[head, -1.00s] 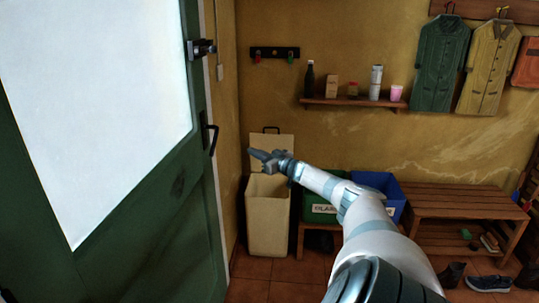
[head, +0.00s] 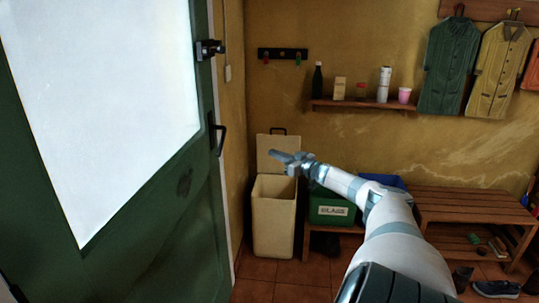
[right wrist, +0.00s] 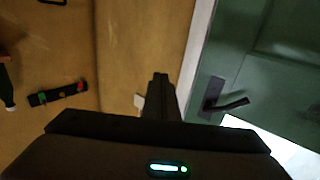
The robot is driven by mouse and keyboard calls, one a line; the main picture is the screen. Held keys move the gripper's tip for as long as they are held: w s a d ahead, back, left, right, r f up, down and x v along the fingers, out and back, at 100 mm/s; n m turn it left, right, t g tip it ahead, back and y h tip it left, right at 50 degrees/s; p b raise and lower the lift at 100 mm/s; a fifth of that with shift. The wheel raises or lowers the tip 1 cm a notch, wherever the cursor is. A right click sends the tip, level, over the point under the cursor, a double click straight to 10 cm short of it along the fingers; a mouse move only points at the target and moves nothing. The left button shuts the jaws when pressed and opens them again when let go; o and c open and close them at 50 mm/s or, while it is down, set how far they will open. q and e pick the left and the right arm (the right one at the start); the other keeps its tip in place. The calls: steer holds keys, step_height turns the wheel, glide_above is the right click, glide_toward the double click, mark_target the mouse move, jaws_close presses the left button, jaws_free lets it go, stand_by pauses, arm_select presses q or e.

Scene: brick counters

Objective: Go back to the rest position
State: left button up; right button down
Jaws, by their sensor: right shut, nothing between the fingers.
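My right gripper (head: 284,157) is shut and empty. In the head view it is in front of the raised lid of a cream bin, with my right arm reaching in from the lower right. In the right wrist view the closed fingers (right wrist: 160,90) point up the picture, with the wall behind them. My left gripper is not in the head view.
A green door (head: 165,225) with a black handle (head: 217,133) stands at the left. The cream bin (head: 274,225) is open by the wall. A green crate (head: 330,208) and a wooden bench (head: 465,205) stand to its right. A shelf (head: 360,104) with small items hangs above.

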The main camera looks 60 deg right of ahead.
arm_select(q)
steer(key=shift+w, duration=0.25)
